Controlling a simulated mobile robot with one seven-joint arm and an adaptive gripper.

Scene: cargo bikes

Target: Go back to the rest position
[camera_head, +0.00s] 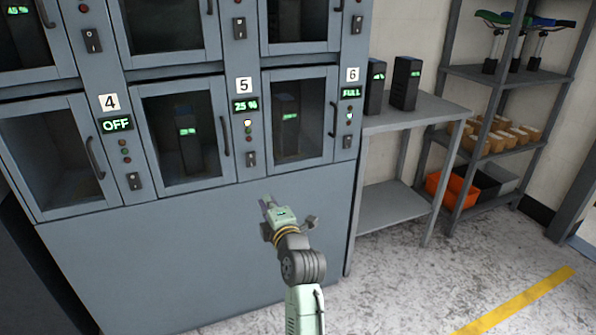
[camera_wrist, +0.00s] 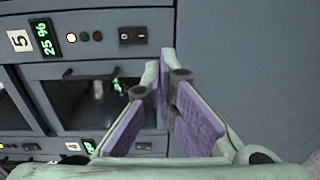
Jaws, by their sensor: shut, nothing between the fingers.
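My gripper (camera_head: 267,204) is in front of the lower part of the grey charging cabinet (camera_head: 200,260), below the compartments marked 5 and 6. It is shut, with nothing between its fingers. In the wrist view the two purple-padded fingers (camera_wrist: 161,68) come together at their tips in front of the cabinet. Behind the glass of the 25 % compartment (camera_head: 180,135) stands a battery, and another stands behind the FULL compartment door (camera_head: 300,112). The OFF compartment (camera_head: 55,155) looks empty. These three doors look closed. The wrist view also shows the 25 % display (camera_wrist: 45,37).
A grey table (camera_head: 425,108) with two dark batteries (camera_head: 405,83) on top stands right of the cabinet. A shelf rack (camera_head: 500,75) holds small boxes and an orange bin (camera_head: 450,188). The floor at the right is clear, with a yellow line (camera_head: 520,302).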

